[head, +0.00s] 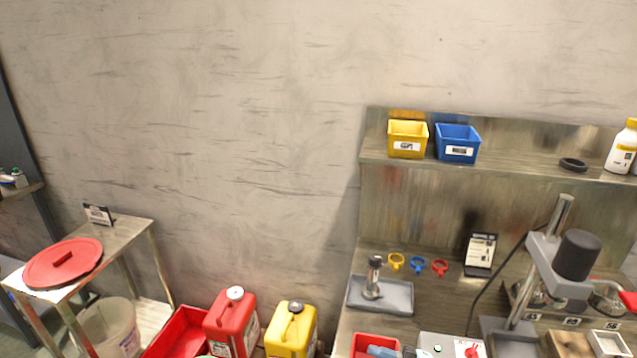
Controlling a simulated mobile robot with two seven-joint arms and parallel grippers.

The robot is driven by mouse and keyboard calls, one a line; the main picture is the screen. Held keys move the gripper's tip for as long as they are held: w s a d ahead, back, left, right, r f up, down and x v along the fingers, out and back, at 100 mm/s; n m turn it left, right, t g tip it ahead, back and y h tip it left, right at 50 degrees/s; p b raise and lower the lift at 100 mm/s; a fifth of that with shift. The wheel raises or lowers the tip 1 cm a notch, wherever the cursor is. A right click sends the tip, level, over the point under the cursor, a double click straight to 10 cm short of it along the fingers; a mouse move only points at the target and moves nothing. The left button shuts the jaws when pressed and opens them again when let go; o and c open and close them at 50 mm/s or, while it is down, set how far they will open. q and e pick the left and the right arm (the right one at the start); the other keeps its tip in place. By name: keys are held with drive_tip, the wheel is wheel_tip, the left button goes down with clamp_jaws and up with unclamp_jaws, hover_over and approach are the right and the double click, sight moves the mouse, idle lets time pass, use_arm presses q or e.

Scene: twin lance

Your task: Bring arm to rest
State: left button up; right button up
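Neither of my grippers shows in the head view, and no arm of mine can be made out. Whether they are open, shut or holding anything is hidden from me. A steel workbench (440,283) stands at the lower right, with a raised shelf (520,167) at its back.
The shelf bears a yellow bin (407,140), a blue bin (457,144) and a white bottle (624,148). A drill-press-like stand (548,262) rises at right. Red (231,322) and yellow (291,329) canisters stand left of the bench. A side table (132,240) bears a red lid (64,264).

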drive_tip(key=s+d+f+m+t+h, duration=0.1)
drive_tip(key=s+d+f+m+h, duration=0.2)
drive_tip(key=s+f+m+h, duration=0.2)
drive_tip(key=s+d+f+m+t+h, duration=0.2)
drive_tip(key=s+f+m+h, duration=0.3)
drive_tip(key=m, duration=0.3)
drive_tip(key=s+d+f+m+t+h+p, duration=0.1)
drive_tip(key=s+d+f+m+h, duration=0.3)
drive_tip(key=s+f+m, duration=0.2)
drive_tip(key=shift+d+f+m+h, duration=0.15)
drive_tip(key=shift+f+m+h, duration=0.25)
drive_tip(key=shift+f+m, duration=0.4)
